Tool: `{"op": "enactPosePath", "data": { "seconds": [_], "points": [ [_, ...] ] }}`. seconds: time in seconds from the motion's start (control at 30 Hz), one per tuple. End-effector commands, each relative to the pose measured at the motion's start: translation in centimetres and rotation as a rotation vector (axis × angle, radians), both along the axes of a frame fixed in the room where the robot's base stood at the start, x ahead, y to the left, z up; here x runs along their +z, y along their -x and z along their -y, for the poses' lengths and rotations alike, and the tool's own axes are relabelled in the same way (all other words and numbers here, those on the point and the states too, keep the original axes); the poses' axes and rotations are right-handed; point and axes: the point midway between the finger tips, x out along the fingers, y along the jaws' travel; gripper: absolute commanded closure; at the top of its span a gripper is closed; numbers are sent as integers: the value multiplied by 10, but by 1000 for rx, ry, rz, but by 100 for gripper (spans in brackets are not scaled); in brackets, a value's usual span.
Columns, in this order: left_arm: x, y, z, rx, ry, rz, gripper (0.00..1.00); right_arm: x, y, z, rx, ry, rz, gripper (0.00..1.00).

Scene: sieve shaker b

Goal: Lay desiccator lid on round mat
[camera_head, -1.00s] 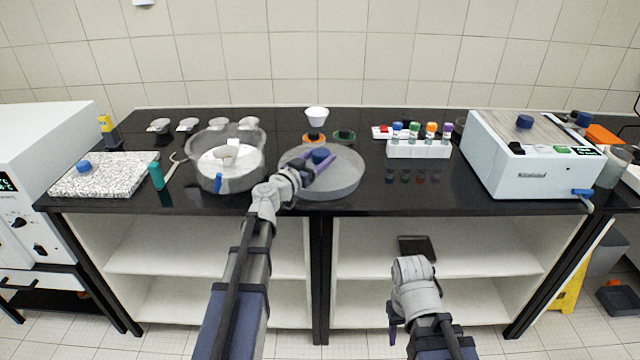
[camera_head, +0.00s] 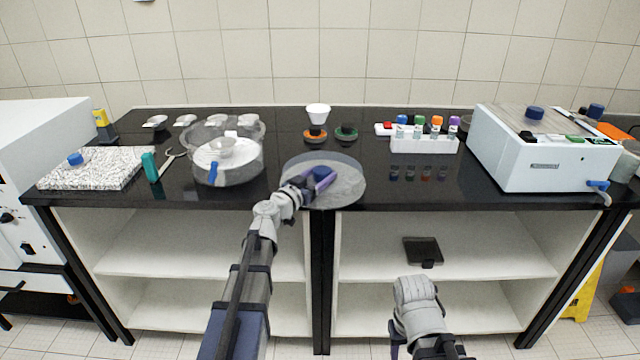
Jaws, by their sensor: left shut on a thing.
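The desiccator lid (camera_head: 335,159) is a see-through round disc with a blue knob (camera_head: 325,173). My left gripper (camera_head: 318,178) is shut on the knob. The lid overlaps the grey round mat (camera_head: 346,192) near the front edge of the black bench, right of the desiccator bowl. I cannot tell whether the lid touches the mat or is just above it. The glass desiccator bowl (camera_head: 250,160) stands open to the left, with a white plate and a small dish inside. My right gripper (camera_head: 396,340) hangs low in front of the shelves, and its fingers are mostly hidden.
A white tube rack (camera_head: 424,146) with coloured caps and a white sieve shaker (camera_head: 535,155) stand to the right. A funnel and dark stoppers (camera_head: 346,134) are behind the mat. A speckled slab (camera_head: 95,170) lies at the left. The bench between mat and rack is clear.

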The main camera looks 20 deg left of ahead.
Motion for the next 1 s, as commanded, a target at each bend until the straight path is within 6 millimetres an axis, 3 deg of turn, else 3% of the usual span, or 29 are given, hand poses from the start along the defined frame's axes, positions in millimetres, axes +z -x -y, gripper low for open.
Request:
{"op": "enactPosePath", "data": {
  "seconds": [0.4, 0.43, 0.67, 1.0],
  "points": [
    [-6, 0, 0, 0, 1, 1, 100, -6, 0, 0, 0, 0, 0, 50],
    [-4, 0, 0, 0, 0, 0, 28, -4, 0, 0, 0, 0, 0, 50],
    [-4, 0, 0, 0, 0, 0, 3, -4, 0, 0, 0, 0, 0, 50],
    [2, 0, 0, 0, 0, 0, 2, 2, 0, 0, 0, 0, 0, 50]
  ]
}}
